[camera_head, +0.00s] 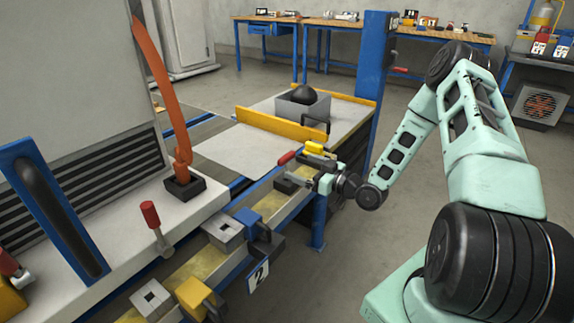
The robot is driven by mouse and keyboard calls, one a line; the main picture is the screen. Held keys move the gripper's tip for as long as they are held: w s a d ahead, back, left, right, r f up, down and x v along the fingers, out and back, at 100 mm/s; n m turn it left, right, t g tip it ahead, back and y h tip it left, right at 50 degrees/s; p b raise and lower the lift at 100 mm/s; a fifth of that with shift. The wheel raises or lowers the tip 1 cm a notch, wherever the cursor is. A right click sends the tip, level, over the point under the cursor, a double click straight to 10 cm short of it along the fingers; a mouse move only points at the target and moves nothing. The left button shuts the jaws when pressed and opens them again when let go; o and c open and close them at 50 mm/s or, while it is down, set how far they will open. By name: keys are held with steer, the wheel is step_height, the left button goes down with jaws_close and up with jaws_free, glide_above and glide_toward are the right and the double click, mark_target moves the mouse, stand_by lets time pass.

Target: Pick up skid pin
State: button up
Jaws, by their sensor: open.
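No label marks the skid pin; several red-handled grey pins or levers could be it. One red handle (287,157) is at the bench edge, just left of my gripper (311,170). My gripper is open, low over the bench's front rail, and no object shows held in it. I cannot tell whether the jaws touch or surround the red-handled part, as the view is small and partly blocked. A second red-handled pin (151,214) stands tilted on the near ledge. A third red handle (9,262) shows at the left edge.
A yellow clamp part (317,149) is close beside my gripper. Metal blocks with blue (258,231) and yellow (195,293) parts line the rail. A grey box (302,106) with a dark ball and a blue post (374,80) stand behind. Open floor lies right of the bench.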

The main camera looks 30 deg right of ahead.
mark_target(290, 160)
steer(key=shift+b+x, duration=0.5)
steer(key=shift+x, duration=3.05)
steer(key=shift+d, duration=0.15)
steer(key=c, duration=1.1)
